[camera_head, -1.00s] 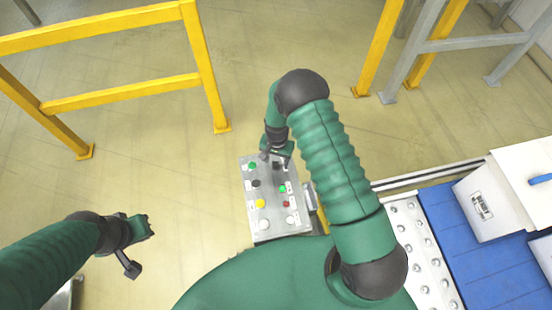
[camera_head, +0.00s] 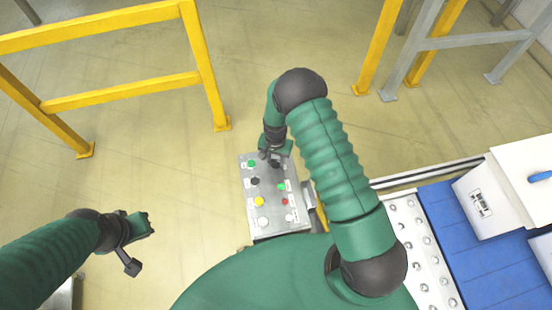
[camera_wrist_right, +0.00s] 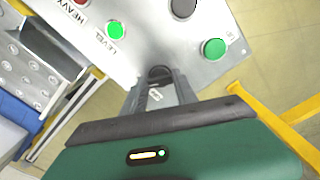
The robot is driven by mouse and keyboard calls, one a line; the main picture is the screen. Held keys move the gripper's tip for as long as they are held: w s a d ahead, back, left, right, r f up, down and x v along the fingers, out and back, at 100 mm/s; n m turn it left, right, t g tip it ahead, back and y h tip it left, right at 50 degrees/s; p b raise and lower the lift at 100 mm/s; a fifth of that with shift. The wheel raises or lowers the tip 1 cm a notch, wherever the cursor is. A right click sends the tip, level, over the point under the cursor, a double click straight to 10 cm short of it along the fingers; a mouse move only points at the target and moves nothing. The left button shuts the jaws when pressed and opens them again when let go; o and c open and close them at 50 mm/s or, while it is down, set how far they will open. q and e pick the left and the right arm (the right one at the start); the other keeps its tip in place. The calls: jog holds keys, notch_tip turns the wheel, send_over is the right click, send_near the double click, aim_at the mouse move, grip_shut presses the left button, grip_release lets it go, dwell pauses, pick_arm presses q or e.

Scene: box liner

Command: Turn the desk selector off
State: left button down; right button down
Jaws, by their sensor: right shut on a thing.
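The desk selector is a small black knob (camera_wrist_right: 158,74) at the top edge of a grey metal control panel (camera_head: 286,224). In the head view the selector (camera_head: 274,163) is partly covered by my right gripper (camera_head: 269,155). In the right wrist view, the fingers of my right gripper (camera_wrist_right: 158,82) are shut on the knob, one on each side. The knob's pointer and part of its label are hidden. My left gripper (camera_head: 143,225) hangs over the floor left of the panel, touching nothing. Its jaws are too small to judge.
The panel also has green buttons (camera_wrist_right: 213,49), another black control (camera_head: 255,181), a yellow button (camera_head: 259,201), a red one and white ones. A blue conveyor (camera_head: 440,215) with white boxes (camera_head: 490,205) is at right. Yellow railings (camera_head: 120,92) stand behind.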

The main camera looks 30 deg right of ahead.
jog(key=shift+w+n+b, duration=0.15)
jog(key=shift+n+b, duration=0.3)
jog(key=shift+n, duration=0.15)
jog(key=n+b, duration=0.2)
jog(key=n, duration=0.2)
jog(key=shift+d+f, duration=0.1)
jog(key=n+b, duration=0.2)
jog(key=n, duration=0.1)
jog(key=shift+n, duration=0.3)
jog(key=shift+r+n+b, duration=0.2)
jog(key=shift+n+b, duration=0.1)
jog(key=shift+n, duration=1.2)
jog(key=shift+w, duration=0.1)
jog(key=c, duration=1.4)
grip_release()
jog(key=o, duration=0.4)
jog(key=shift+f, duration=0.15)
jog(key=shift+o, duration=0.2)
